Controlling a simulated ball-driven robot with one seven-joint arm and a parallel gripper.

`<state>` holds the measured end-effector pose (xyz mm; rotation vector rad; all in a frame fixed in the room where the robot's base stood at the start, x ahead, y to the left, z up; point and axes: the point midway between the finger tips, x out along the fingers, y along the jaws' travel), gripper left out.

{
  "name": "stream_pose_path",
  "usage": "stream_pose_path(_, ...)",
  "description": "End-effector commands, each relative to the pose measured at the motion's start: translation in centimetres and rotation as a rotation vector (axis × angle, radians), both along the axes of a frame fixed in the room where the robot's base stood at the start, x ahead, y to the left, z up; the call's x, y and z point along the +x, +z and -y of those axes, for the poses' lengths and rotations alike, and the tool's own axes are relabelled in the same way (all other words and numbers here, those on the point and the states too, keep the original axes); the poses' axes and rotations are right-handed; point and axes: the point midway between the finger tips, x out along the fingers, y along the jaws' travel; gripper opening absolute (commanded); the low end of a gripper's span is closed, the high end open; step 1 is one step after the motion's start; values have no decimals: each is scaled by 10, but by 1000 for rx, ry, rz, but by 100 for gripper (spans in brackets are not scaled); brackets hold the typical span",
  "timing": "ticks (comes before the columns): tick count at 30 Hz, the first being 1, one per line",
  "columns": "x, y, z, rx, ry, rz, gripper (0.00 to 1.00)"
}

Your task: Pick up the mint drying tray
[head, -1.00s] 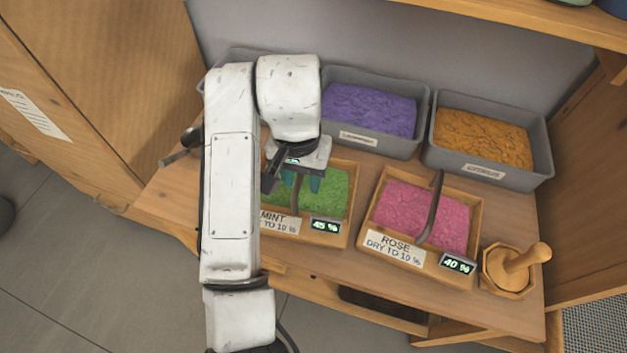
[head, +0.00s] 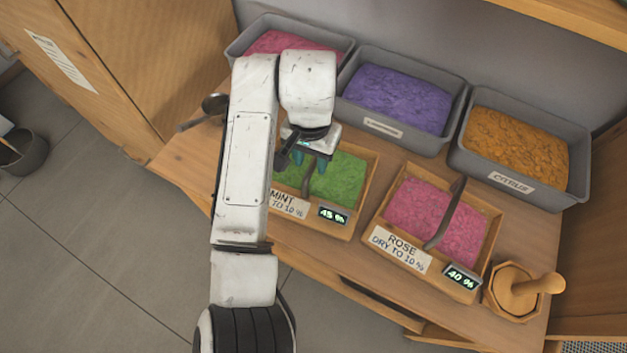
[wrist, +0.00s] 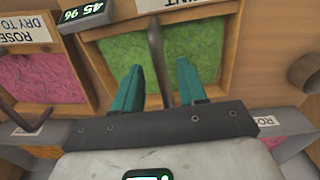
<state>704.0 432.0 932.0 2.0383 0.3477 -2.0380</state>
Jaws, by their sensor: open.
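The mint drying tray (head: 365,193) is a wooden tray of green leaves on the wooden table, with a label and a display reading 45 %. Its dark handle arches over the middle; my arm hides the tray's left part in the head view. In the wrist view the mint tray (wrist: 222,88) lies ahead of my gripper (wrist: 160,85). The two teal fingers are apart, with the handle (wrist: 155,50) showing between them. My gripper (head: 311,168) is above the tray in the head view. I cannot tell how far the fingers are from the handle.
The rose tray (head: 489,250), reading 40 %, stands right of the mint tray. A wooden mortar and pestle (head: 522,288) is at the table's right end. Grey bins of pink (head: 345,45), purple (head: 455,125) and orange (head: 575,190) material line the back. A metal scoop (head: 212,105) lies at left.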

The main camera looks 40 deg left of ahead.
Motion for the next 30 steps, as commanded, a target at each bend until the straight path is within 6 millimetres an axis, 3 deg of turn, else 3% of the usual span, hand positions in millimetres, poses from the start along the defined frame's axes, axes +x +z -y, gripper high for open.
stream_pose_path(7, -1, -32, 1, -2, 1, -2, 41)
stream_pose_path(16, -1, -37, 1, 0, 1, 0, 41)
stream_pose_path(30, -1, -36, 1, 0, 1, 0, 0)
